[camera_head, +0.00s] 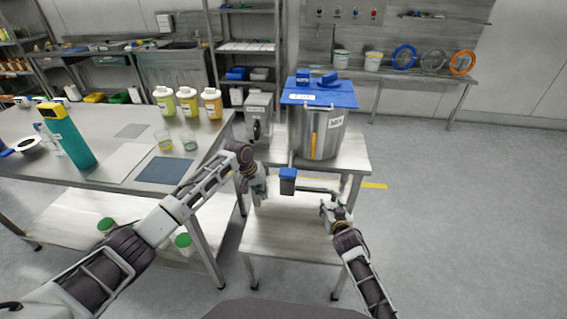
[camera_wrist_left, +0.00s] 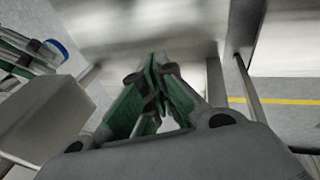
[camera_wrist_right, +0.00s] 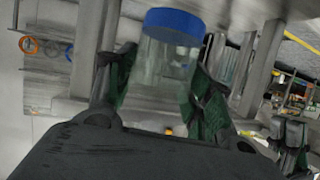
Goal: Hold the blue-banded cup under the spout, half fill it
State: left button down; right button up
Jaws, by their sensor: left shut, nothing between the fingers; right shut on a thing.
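My right gripper (camera_head: 328,208) is shut on a clear cup with a blue band (camera_wrist_right: 174,25). The cup shows between its two fingers in the right wrist view, but is hard to make out in the head view. Part of it and my right gripper also show at the upper left of the left wrist view (camera_wrist_left: 58,48). My left gripper (camera_head: 258,198) is shut and empty, left of the blue-topped filler block (camera_head: 288,182); its green-padded fingertips meet in the left wrist view (camera_wrist_left: 156,72). I cannot tell whether the cup is directly under the spout.
The filler's steel hopper (camera_head: 322,132) has a blue lid (camera_head: 322,95) and stands on a stand above a lower shelf (camera_head: 290,240). The left table (camera_head: 112,160) holds two other cups, several bottles and a teal bottle (camera_head: 68,138). Open floor lies to the right.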

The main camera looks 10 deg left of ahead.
pick_arm(q)
notch_tip(320, 180, up, 8)
jog(key=w+t, duration=0.1)
jog(key=w, duration=0.2)
jog(key=y, duration=0.2)
send_near(284, 168)
jog(key=w+a, duration=0.3)
jog(key=s+d+r+m+y, duration=0.1)
jog(key=s+d+r, duration=0.3)
jog(key=r, duration=0.3)
jog(key=shift+s+r, duration=0.2)
jog(key=shift+s, duration=0.1)
jog(key=shift+f, duration=0.15)
jog(key=x, duration=1.2)
jog(key=shift+a+f, duration=0.1)
jog(key=shift+f, duration=0.1)
jog(key=shift+f+t, duration=0.3)
jog(key=shift+f, duration=0.3)
